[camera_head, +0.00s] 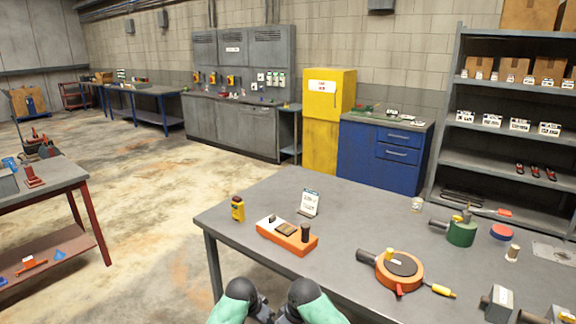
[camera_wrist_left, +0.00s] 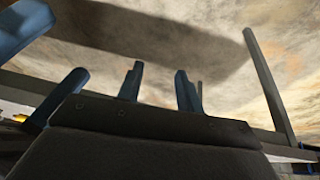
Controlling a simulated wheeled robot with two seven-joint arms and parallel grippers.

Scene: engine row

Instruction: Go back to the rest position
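My two arms show at the bottom edge of the head view as green and black links, close together in front of the near table (camera_head: 340,205). In the left wrist view, my left gripper (camera_wrist_left: 159,88) has its two fingers apart with nothing between them. Beyond them is stained floor with a dark shadow. I cannot make out the fingers of my right gripper in either view. No object is seen held by me.
The near table bears an orange block device (camera_head: 275,236), a yellow meter (camera_head: 238,210), a round orange tool (camera_head: 398,270) and a green part (camera_head: 462,233). A red-legged bench (camera_head: 62,182) stands left, with open floor between. A yellow cabinet (camera_head: 322,140) and shelf (camera_head: 485,160) stand behind.

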